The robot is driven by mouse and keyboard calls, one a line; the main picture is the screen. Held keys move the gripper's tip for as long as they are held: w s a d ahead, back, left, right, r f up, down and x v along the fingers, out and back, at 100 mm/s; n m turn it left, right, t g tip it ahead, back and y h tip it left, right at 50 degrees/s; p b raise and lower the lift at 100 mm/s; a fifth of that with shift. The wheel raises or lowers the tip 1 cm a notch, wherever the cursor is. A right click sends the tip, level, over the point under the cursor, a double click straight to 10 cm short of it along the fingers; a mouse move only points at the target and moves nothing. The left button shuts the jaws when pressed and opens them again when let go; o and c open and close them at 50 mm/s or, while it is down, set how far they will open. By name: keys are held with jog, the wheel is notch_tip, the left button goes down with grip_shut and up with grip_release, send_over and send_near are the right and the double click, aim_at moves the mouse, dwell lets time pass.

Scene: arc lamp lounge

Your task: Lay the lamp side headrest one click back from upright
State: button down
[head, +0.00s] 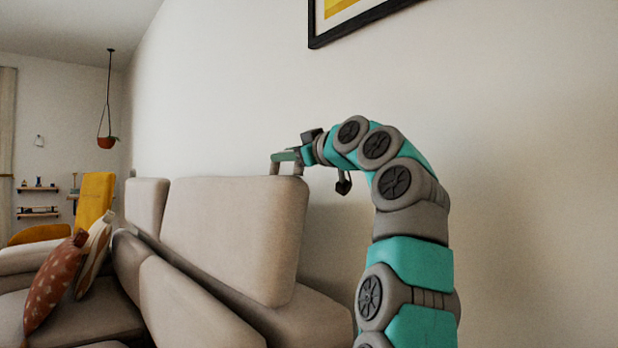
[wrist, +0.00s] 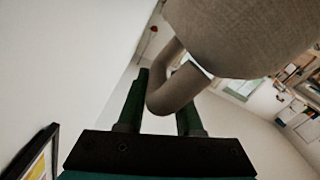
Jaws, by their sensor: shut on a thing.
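The near headrest (head: 235,235) is a large beige cushion standing raised on the sofa back, roughly upright; I cannot tell its exact click. A rounded grey-brown pull loop (head: 299,166) stands on its top edge near the right corner. My gripper (head: 286,157) is at this loop, reaching in from the right. In the wrist view the loop (wrist: 172,98) passes between the dark green fingers of my gripper (wrist: 163,85), which is shut on it. The headrest fabric (wrist: 240,35) fills the top there. No lamp shows in either view.
A second, smaller-looking headrest (head: 147,205) stands farther along the sofa. The wall (head: 480,120) runs close behind the sofa, with a framed picture (head: 345,18) above. Patterned cushions (head: 55,285) lie on the seat. A yellow chair (head: 94,208) and hanging planter (head: 107,142) are far back.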

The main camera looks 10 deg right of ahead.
aim_at(301, 171)
jog(key=shift+s+a+r+n, duration=0.1)
jog(key=shift+s+a+n, duration=0.2)
jog(key=shift+s+a, duration=0.3)
jog(key=shift+w, duration=0.1)
jog(key=c, duration=0.7)
grip_release()
jog(key=b+v, duration=0.2)
jog(key=v, duration=0.3)
jog(key=shift+s+d, duration=0.1)
jog(key=shift+s, duration=0.2)
jog(key=shift+s+d+r, duration=0.1)
jog(key=shift+s+d, duration=0.3)
jog(key=shift+s, duration=0.1)
jog(key=shift+s+d, duration=0.2)
jog(key=shift+s, duration=0.15)
